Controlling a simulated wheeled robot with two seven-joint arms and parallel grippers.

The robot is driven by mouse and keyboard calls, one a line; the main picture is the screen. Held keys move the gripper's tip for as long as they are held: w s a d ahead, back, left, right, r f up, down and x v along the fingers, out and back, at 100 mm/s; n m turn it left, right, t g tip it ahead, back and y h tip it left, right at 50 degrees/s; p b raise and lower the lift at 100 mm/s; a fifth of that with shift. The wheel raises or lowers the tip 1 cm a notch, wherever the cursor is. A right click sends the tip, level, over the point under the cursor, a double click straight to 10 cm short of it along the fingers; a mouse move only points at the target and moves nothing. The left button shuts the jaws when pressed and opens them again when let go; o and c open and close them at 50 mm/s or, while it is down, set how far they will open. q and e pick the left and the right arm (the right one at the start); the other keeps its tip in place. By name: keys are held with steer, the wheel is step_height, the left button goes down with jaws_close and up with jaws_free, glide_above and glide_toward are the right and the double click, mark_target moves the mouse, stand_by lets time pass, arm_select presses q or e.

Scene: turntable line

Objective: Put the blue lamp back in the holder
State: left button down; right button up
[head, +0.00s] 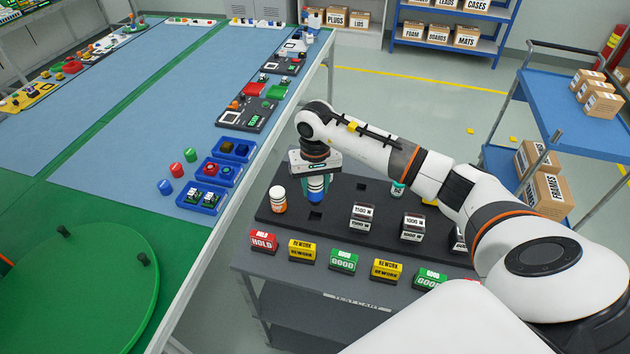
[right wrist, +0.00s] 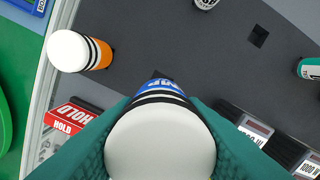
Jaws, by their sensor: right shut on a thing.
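The blue lamp (head: 318,190) hangs upright between the teal fingers of my right gripper (head: 316,184), which is shut on it. In the right wrist view the lamp's white round cap (right wrist: 160,142) fills the lower middle, with its blue band (right wrist: 160,86) beyond. The holder is a long black block (head: 335,208) on the grey cart. An empty square socket (head: 315,216) shows just below the lamp, and the lamp appears to be above the block, apart from it. Another empty socket (right wrist: 258,36) shows in the right wrist view. My left gripper is not in view.
An orange-banded lamp (head: 278,205) stands at the holder's left, and a teal one (head: 398,188) is partly hidden by my arm. Labelled blocks (head: 361,217) stand on the holder. HOLD, REWORK and GOOD blocks (head: 343,261) line the cart's front. The blue-matted table (head: 185,130) is left.

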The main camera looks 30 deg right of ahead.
mark_target(315, 178)
step_height(315, 178, down, 4)
steer(key=shift+r+b, duration=0.1)
steer(key=shift+b, duration=0.9)
steer(key=shift+f+b, duration=0.75)
steer(key=shift+f+b, duration=1.25)
steer(key=shift+b, duration=0.5)
steer(key=o, duration=1.1)
steer(key=shift+s, duration=0.1)
steer(key=shift+o, duration=0.2)
step_height(315, 178, up, 11)
steer(key=b, duration=0.3)
steer(key=shift+r, duration=0.5)
